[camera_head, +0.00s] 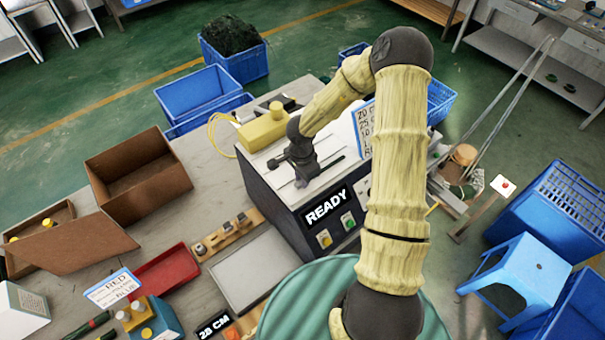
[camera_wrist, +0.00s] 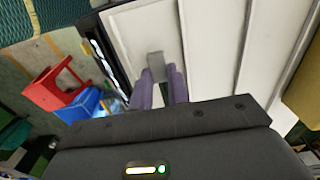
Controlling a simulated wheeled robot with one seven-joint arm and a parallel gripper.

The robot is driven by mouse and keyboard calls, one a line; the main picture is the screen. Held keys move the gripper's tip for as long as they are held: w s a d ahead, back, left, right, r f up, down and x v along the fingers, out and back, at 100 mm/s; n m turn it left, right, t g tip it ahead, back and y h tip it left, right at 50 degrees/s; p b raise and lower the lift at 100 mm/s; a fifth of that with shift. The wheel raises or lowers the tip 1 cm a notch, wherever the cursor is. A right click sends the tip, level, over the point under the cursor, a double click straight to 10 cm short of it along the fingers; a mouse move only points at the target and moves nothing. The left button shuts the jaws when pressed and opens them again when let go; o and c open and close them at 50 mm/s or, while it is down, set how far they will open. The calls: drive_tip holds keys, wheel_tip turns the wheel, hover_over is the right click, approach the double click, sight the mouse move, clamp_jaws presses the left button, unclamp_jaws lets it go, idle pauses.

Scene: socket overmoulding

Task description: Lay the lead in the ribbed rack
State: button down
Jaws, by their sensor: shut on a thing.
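My gripper (camera_head: 305,180) is low over the pale top of the machine with the READY sign. In the wrist view its two purple fingers (camera_wrist: 160,88) are shut on a small grey piece (camera_wrist: 155,62), which sticks out past the fingertips. I cannot tell whether this piece is part of the lead. A thin yellow cable (camera_head: 213,130) loops beside the yellow block (camera_head: 263,128) on the machine's far left. Pale panels with raised strips (camera_wrist: 215,50) lie under the fingers in the wrist view. I cannot tell for certain which thing is the ribbed rack.
The machine (camera_head: 290,212) stands on a grey table. An open brown box (camera_head: 137,180), a red tray (camera_head: 163,277), a grey tray (camera_head: 252,270) and a wooden holder with small parts (camera_head: 229,235) lie to its left. Blue crates and a blue stool (camera_head: 510,270) stand on the floor around.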

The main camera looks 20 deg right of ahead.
drive_tip(key=shift+a+f, duration=0.1)
drive_tip(key=shift+f, duration=0.2)
drive_tip(key=shift+s+r, duration=0.1)
drive_tip(key=c, duration=1.3)
unclamp_jaws()
drive_tip(key=shift+o, duration=0.2)
wheel_tip(320, 180, up, 17)
drive_tip(key=b, duration=0.2)
drive_tip(key=shift+r, duration=0.2)
